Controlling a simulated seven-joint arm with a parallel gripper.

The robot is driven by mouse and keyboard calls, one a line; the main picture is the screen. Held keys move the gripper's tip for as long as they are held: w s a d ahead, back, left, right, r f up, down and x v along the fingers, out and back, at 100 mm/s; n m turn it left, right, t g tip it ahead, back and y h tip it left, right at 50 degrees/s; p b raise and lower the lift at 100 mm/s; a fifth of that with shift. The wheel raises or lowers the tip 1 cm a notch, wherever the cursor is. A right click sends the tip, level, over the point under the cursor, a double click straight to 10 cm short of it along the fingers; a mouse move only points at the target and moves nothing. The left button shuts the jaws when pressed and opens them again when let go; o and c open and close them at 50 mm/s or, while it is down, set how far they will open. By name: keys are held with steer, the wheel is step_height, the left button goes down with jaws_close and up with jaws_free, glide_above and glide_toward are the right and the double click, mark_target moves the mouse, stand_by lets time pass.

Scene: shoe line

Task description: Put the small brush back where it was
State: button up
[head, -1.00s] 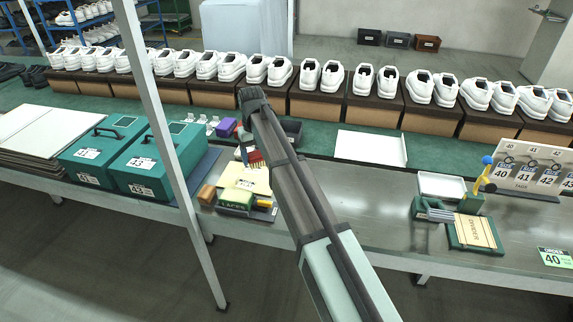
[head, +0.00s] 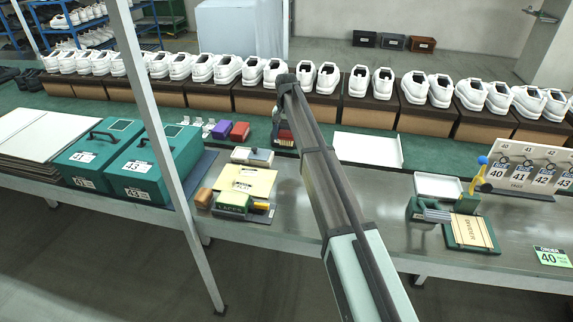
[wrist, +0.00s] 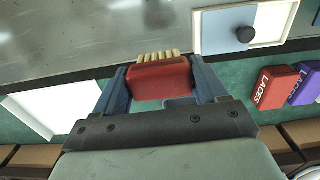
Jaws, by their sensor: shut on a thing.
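The small brush (wrist: 160,82), with a red body and cream bristles, is between the two blue-grey fingers of my gripper (wrist: 160,72) in the wrist view. My gripper is shut on it. The bristles point to the top of that view. In the head view my gripper (head: 284,132) is over the back part of the bench, by the green strip, and a bit of the red brush shows there. My arm hides much of the dark tray at that spot, and I cannot tell whether the brush touches anything below.
Purple (head: 222,129) and red (head: 239,131) laces boxes lie left of my gripper. A white tray (head: 367,149) lies to the right. A lidded white-and-blue box (head: 252,157) with a dark knob is in front. Shoes on brown boxes (head: 262,101) line the back.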

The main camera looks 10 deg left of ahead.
steer(key=shift+f, duration=4.95)
steer(key=shift+f, duration=0.2)
steer(key=o, duration=1)
steer(key=shift+r, duration=0.15)
step_height(320, 180, up, 12)
steer(key=shift+r, duration=0.1)
